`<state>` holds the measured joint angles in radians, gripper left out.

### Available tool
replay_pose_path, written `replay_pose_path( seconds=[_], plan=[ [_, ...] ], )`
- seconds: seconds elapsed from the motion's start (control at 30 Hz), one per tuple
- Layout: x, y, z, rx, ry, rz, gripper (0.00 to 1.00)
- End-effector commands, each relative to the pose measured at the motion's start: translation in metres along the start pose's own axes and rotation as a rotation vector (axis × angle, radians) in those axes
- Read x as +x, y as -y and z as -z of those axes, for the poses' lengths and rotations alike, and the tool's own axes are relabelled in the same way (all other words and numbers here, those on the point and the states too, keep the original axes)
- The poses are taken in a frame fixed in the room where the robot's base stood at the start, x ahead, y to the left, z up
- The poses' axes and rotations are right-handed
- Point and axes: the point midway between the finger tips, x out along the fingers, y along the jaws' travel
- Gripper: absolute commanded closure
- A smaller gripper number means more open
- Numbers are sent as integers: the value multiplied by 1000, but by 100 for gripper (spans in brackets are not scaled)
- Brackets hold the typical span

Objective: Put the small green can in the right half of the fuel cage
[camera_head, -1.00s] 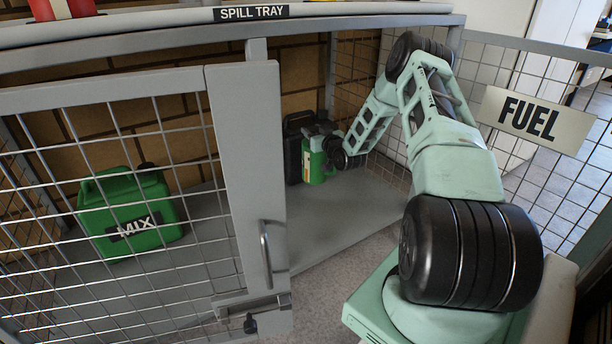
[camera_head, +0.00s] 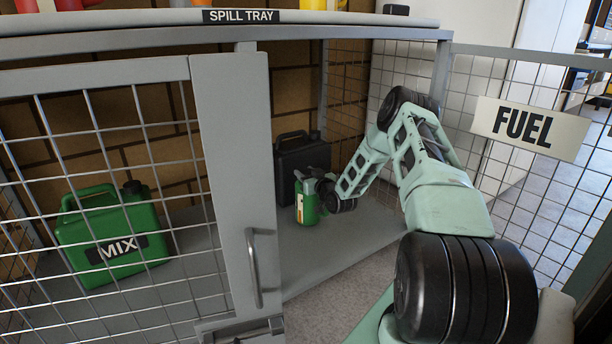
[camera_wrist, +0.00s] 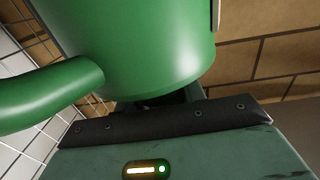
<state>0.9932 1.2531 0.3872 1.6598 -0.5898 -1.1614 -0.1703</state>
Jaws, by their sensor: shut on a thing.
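The small green can (camera_head: 306,206) has a pale label and is upright inside the open right half of the fuel cage (camera_head: 345,235). My gripper (camera_head: 311,183) is shut on it near its top, reaching in from the right. I cannot tell whether the can's base touches the cage floor. In the wrist view, the can (camera_wrist: 140,45) fills the upper part, with a green handle or spout at left. My gripper's dark edge (camera_wrist: 170,122) lies right below it; the fingertips are mostly hidden.
A black can (camera_head: 296,160) stands behind the green can. A larger green MIX can (camera_head: 115,240) stands behind the closed left mesh door (camera_head: 235,150). The right door with its FUEL sign (camera_head: 530,128) is swung open. Bare cage floor lies right of the green can.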

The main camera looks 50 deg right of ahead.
Motion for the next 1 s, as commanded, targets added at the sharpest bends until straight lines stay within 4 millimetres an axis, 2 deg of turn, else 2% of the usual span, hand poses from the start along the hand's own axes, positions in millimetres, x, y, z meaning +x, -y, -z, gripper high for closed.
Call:
replay_pose_path(
  seconds=[0.07,0.1,0.17,0.57,0.67,1.0],
  plan=[
    [1,0,-1,-1,-3,0,100],
    [0,0,-3,0,0,0,55],
    [0,0,-2,0,0,0,38],
    [-5,0,2,0,2,0,38],
    [-19,0,4,2,3,0,38],
    [-90,0,4,3,4,-1,38]
  ],
)
